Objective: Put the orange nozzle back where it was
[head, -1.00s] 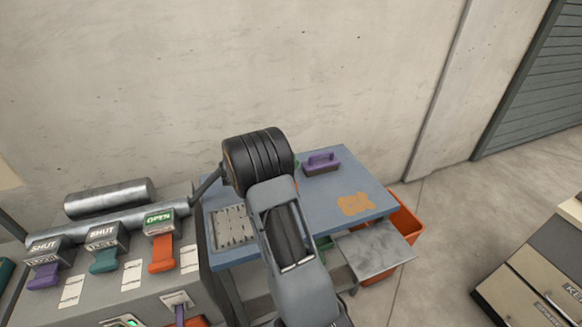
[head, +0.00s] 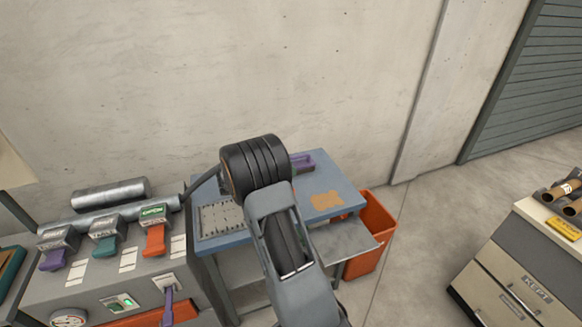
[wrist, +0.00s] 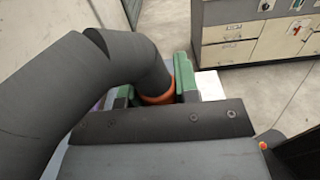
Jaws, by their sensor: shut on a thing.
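In the wrist view my gripper (wrist: 154,88) has its green fingers closed around an orange piece, the orange nozzle (wrist: 158,98). Only a curved orange edge shows; a thick dark arm link or hose covers the rest. In the head view my arm reaches over the blue table, and its own dark links hide the gripper and the nozzle. The place where the nozzle was cannot be made out in these frames.
The blue table (head: 238,239) bears a slotted metal plate (head: 218,217), a purple-handled block (head: 303,162) and an orange-brown patch (head: 326,201). An orange bin (head: 375,232) stands beside it. A lever panel (head: 85,292) is left, drawers (head: 510,285) right. Floor between is clear.

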